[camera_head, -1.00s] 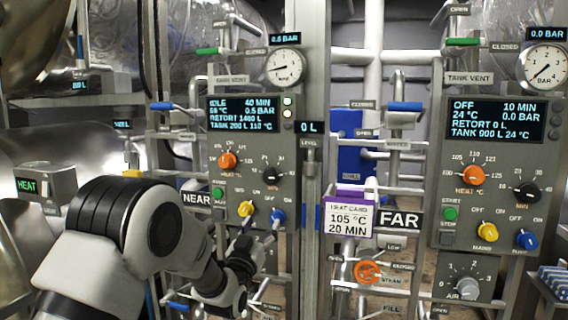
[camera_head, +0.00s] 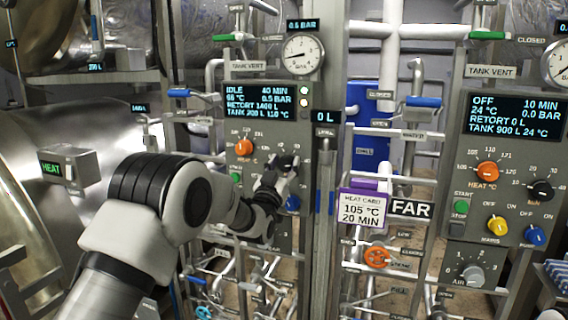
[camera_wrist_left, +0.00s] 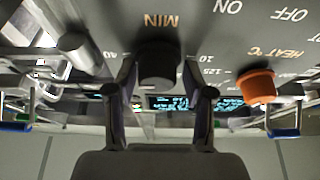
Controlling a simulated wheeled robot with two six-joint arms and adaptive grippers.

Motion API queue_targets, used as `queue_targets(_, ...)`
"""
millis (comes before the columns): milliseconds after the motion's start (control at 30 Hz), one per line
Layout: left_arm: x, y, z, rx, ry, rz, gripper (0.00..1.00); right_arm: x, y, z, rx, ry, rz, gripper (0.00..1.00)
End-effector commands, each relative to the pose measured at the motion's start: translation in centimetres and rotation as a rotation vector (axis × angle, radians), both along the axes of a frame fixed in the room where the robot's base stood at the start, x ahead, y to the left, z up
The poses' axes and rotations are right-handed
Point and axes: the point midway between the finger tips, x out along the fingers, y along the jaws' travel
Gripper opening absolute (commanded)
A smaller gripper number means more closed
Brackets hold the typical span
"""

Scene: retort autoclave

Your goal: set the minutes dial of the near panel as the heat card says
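The near panel (camera_head: 230,150) has a display (camera_head: 258,101) reading IDLE, 40 MIN. Its black minutes dial is mostly hidden behind my left gripper (camera_head: 284,166) in the head view. In the left wrist view the minutes dial (camera_wrist_left: 157,64), beside the label MIN, lies between the two fingers of my left gripper (camera_wrist_left: 159,72). The fingers are spread around it, with a narrow gap seeming to show on each side. The heat card (camera_head: 362,208) on a purple-topped holder reads 105 °C, 20 MIN. My right gripper is not in view.
The orange heat dial (camera_head: 244,147) is left of the minutes dial, and a blue knob (camera_head: 292,203) is below it. A green start button (camera_head: 236,178) is at lower left. The far panel (camera_head: 512,185) stands at right. Pipes and valve handles surround both panels.

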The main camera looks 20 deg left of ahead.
Motion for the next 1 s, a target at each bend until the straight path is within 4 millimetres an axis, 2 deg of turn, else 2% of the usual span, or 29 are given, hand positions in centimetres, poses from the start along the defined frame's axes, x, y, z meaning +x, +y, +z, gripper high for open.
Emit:
queue_targets(33, 0.0, 0.0, 0.0, 0.000, 0.000, 0.000, 0.24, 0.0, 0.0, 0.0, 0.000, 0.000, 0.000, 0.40)
queue_targets(100, 0.0, 0.0, 0.0, 0.000, 0.000, 0.000, 0.03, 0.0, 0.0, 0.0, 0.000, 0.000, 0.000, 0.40)
queue_targets(367, 0.0, 0.0, 0.0, -0.005, 0.000, 0.000, 0.03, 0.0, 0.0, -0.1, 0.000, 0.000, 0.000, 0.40)
queue_targets(567, 0.0, 0.0, -0.2, -0.048, 0.001, 0.000, 0.03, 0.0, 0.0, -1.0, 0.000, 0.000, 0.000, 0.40)
queue_targets(767, -0.1, 0.0, -0.4, -0.155, 0.003, 0.000, 0.03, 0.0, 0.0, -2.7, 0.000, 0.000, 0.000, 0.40)
queue_targets(1000, -0.1, 0.0, -0.5, -0.356, 0.008, -0.002, 0.03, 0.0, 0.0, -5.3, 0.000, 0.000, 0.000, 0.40)
